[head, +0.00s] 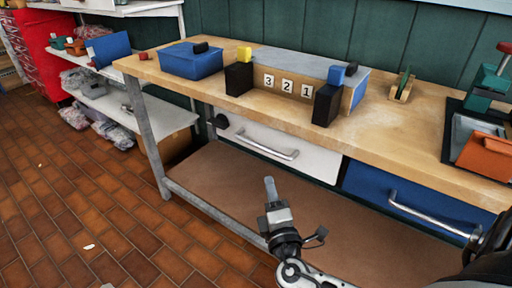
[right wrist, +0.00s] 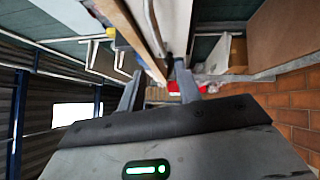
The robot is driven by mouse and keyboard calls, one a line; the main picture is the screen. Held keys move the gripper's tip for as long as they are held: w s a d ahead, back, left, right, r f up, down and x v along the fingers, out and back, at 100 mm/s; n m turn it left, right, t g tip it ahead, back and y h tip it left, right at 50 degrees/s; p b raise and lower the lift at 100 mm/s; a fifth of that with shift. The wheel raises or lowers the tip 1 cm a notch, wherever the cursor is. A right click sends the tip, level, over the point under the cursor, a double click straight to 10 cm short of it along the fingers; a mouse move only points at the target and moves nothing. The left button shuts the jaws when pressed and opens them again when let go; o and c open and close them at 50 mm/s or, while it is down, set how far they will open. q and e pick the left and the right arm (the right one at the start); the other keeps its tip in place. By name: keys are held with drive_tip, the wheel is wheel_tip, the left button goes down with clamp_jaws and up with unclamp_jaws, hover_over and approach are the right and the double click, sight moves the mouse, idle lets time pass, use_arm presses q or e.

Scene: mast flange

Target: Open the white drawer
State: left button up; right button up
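The white drawer (head: 312,160) is under the wooden worktop and looks shut, its front about flush under the edge. A metal bar handle (head: 265,147) runs across its front. My right gripper (head: 270,186) is in front of and below the handle in the head view, apart from it. In the right wrist view its two fingers (right wrist: 158,90) stand apart with nothing between them. A white panel with a grey bar, seemingly the drawer front (right wrist: 176,25), shows above the fingers there. My left gripper is not in view.
A blue drawer (head: 375,185) with a similar handle is to the right. The worktop (head: 385,125) holds a blue box (head: 190,62), number tiles (head: 287,87), black blocks and an orange bin (head: 485,157). A brown lower shelf (head: 225,185) and metal leg (head: 150,140) are below.

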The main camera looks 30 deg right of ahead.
sight(260, 145)
drive_tip(key=p+x, duration=0.1)
drive_tip(key=x, duration=1.4)
drive_tip(key=shift+s, duration=0.1)
clamp_jaws()
